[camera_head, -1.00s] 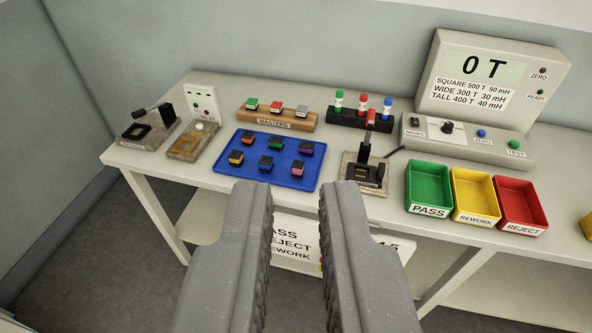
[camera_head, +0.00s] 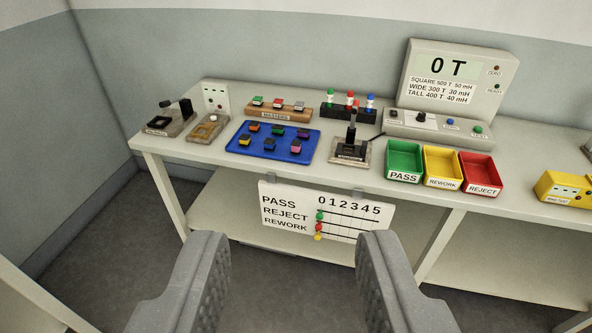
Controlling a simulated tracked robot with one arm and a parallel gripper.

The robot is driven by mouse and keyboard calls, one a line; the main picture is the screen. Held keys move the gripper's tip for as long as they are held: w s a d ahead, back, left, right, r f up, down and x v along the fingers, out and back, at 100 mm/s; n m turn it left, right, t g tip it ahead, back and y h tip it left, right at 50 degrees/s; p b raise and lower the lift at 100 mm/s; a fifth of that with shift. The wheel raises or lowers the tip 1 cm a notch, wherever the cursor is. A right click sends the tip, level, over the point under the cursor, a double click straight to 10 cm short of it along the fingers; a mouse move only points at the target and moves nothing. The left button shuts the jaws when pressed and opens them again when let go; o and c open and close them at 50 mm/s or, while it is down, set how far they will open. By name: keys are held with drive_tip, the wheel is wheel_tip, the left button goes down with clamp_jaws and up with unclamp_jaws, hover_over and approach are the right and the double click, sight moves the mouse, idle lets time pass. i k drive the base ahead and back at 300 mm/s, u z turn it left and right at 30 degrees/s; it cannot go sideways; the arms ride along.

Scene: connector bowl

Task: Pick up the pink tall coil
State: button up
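A small coil with a pink body and dark top (camera_head: 296,146) sits at the near right of the blue tray (camera_head: 262,155) on the bench. It is small in view, and its height is hard to judge. A purple coil (camera_head: 303,134) sits just behind it. Several other coils share the tray, among them an orange one, a green one and a yellow one. My gripper (camera_head: 294,240) is open and empty, its two fingers wide apart. It is in front of the bench, well short of the tray.
A black test fixture with an upright lever (camera_head: 351,145) stands right of the tray. Green (camera_head: 404,160), yellow (camera_head: 443,166) and red (camera_head: 481,173) bins lie farther right. The masters block (camera_head: 279,113) is behind the tray. A tally board (camera_head: 326,212) hangs at the bench front.

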sight(296, 149)
drive_tip(key=z, duration=0.15)
drive_tip(key=k, duration=0.35)
drive_tip(key=u, duration=0.7)
drive_tip(key=i, duration=2.2)
drive_tip(key=z, duration=0.55)
